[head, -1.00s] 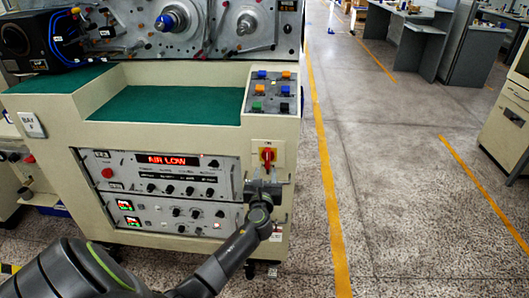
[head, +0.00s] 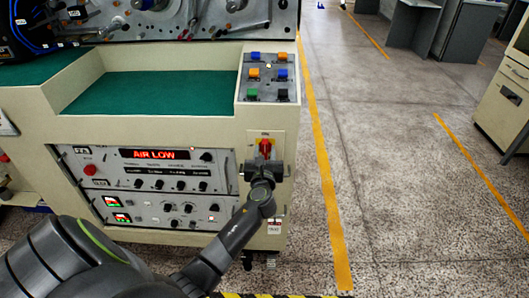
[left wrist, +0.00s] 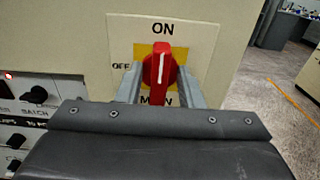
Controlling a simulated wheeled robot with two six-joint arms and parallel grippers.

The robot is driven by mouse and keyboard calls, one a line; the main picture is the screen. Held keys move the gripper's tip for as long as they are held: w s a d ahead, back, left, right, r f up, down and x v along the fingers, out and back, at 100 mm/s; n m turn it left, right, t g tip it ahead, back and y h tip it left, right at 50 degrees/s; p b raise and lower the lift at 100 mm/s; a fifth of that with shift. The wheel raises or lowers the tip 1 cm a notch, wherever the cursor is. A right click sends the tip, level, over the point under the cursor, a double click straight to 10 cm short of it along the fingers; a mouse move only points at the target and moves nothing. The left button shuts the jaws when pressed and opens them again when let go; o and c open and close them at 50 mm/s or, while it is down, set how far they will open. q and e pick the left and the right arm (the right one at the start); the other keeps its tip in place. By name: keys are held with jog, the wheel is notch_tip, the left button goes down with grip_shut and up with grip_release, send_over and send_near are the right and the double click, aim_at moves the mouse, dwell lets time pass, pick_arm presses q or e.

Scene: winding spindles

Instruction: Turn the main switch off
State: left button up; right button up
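The main switch is a red rotary handle (head: 265,147) on a yellow plate at the right of the machine's front panel. In the left wrist view the red handle (left wrist: 160,72) stands upright, its white line pointing to ON; OFF is printed to its left. My left gripper (head: 263,165) is right at the switch, from below and in front. In the left wrist view its two grey fingers (left wrist: 160,90) are on either side of the handle, with gaps showing, so it is open. The handle's lower end is partly hidden by my gripper. My right gripper is not in view.
The control panel with a red AIR LOW display (head: 154,154) is left of the switch. A box of coloured buttons (head: 268,78) is above it, beside the green work surface (head: 150,93). Open floor with yellow lines lies to the right.

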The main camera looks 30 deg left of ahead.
pick_arm(q)
grip_shut()
